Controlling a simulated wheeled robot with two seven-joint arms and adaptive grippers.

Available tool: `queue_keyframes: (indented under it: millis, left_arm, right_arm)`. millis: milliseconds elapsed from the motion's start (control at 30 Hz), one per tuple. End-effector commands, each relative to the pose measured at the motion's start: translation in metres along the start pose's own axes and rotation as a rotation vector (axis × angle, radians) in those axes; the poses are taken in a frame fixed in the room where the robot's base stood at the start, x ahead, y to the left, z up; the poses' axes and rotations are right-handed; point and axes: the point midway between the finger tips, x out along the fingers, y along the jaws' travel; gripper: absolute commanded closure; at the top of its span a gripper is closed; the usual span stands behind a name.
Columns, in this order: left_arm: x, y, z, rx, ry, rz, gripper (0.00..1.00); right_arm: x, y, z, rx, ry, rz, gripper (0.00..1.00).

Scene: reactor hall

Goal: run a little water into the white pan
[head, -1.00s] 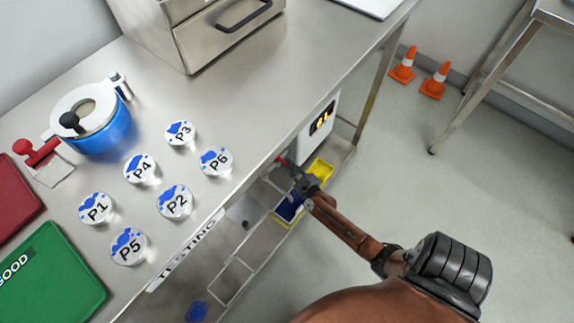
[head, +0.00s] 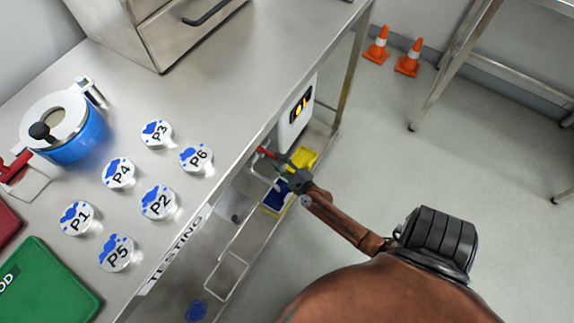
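My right gripper (head: 283,167) reaches in beside the front edge of the steel bench, over the lower shelf. Its fingers are small and dark, close to a small red part (head: 265,152) under the bench edge. I cannot tell whether they touch it or whether they are open or shut. I cannot make out a white pan for certain; the bench edge and my arm hide part of the shelf. No running water shows. My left gripper is out of view.
Orange cones (head: 377,46) stand on open floor.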

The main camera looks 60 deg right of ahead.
Motion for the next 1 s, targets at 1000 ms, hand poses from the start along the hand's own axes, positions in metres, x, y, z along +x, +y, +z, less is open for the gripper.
queue_keyframes:
  millis: [1000]
  left_arm:
    - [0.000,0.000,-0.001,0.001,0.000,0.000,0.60]
  right_arm:
    - [-0.068,-0.001,0.000,-0.001,0.000,-0.002,0.70]
